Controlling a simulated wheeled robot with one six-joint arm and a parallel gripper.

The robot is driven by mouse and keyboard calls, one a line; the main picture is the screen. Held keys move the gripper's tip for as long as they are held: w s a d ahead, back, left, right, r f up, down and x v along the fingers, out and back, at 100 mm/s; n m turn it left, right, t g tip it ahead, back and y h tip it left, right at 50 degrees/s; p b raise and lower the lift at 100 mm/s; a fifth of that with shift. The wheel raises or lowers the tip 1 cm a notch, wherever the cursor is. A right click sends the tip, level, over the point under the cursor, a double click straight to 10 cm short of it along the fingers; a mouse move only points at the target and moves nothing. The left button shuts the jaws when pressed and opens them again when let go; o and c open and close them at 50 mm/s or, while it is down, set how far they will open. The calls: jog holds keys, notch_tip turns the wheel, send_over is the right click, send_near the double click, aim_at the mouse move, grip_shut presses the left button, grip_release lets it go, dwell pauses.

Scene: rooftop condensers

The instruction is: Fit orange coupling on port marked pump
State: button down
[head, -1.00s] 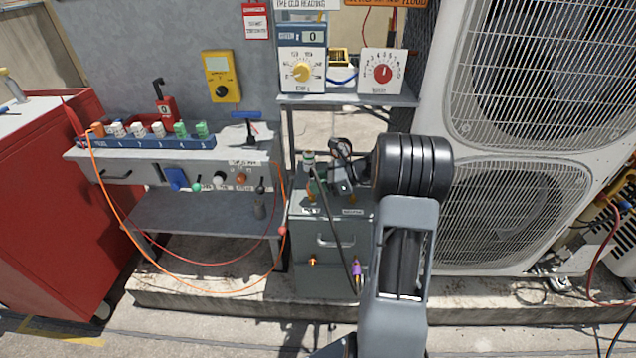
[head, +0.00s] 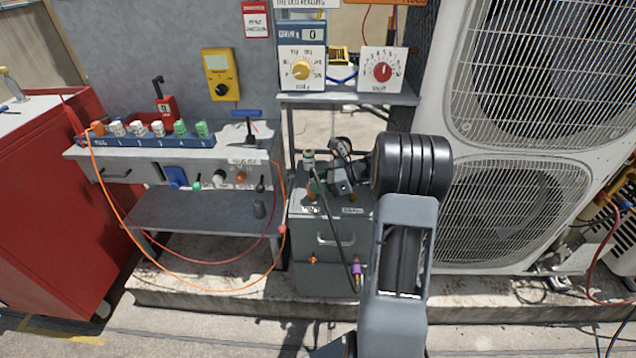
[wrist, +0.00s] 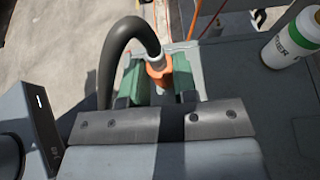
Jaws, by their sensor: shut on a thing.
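My gripper (wrist: 158,85) is shut on the orange coupling (wrist: 158,70), which sits between its two green finger pads in the wrist view. A thick black hose (wrist: 122,45) joins the coupling and bends down to the left. In the head view, my gripper (head: 320,188) is over the top of the grey cabinet (head: 325,278), partly hidden by my wrist. The black hose (head: 338,230) hangs down the cabinet front. Small fittings, one orange (head: 313,260) and one purple (head: 357,268), show low on that front. I cannot read which port is marked pump.
A white bottle with a green band (wrist: 292,40) stands on the cabinet top, right of my gripper in the wrist view. A bench (head: 170,165) with numbered blocks and an orange cable is left. A large condenser (head: 515,130) stands right. A shelf with dials (head: 348,100) is behind.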

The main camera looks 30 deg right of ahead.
jog(key=shift+f, duration=0.2)
jog(key=c, duration=0.8)
grip_release()
jog(key=shift+r, duration=0.1)
notch_tip(320, 180, up, 7)
jog(key=p, duration=0.7)
jog(key=shift+r, duration=0.15)
